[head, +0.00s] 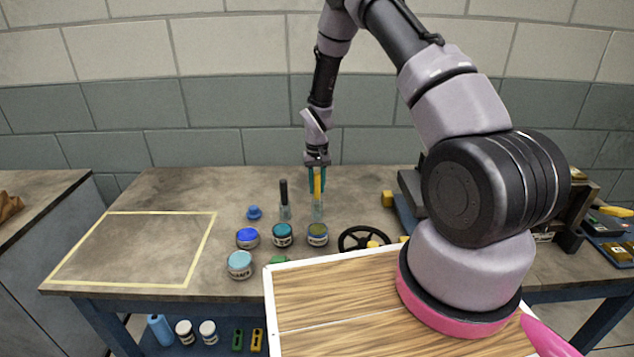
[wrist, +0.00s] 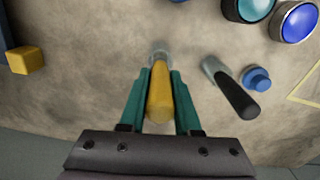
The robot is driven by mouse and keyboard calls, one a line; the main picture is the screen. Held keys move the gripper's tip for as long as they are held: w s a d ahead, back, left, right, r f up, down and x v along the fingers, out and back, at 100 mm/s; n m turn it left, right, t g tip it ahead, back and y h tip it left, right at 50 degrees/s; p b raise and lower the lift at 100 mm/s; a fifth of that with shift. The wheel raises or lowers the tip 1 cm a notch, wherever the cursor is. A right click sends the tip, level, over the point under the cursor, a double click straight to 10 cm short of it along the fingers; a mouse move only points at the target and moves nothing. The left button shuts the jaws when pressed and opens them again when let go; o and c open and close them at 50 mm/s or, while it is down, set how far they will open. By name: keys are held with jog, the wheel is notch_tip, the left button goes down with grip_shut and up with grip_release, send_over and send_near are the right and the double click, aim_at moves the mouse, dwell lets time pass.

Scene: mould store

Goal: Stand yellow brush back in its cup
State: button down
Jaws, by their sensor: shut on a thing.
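The yellow brush (head: 318,184) is upright between the teal fingers of my gripper (head: 317,190), which is shut on it. In the wrist view, the yellow brush (wrist: 160,97) lies between both fingertips of my gripper (wrist: 161,73). A small clear cup (head: 318,210) is directly below the brush; its rim also shows past the brush in the wrist view (wrist: 160,54). The brush's lower end is at or inside the cup's mouth; I cannot tell how deep. The cup stands upright on the bench.
A black brush (head: 283,191) stands in another clear cup (head: 285,213) just left. Several paint jars, including a teal one (head: 282,235), stand in front. A blue knob (head: 254,212) is left, a black handwheel (head: 364,239) right. A yellow-taped area (head: 140,250) is bare.

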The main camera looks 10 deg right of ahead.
jog(key=shift+f, duration=0.15)
jog(key=c, duration=0.5)
grip_release()
jog(key=shift+c, duration=0.2)
notch_tip(320, 180, up, 11)
jog(key=shift+f, duration=0.1)
dwell(0.4)
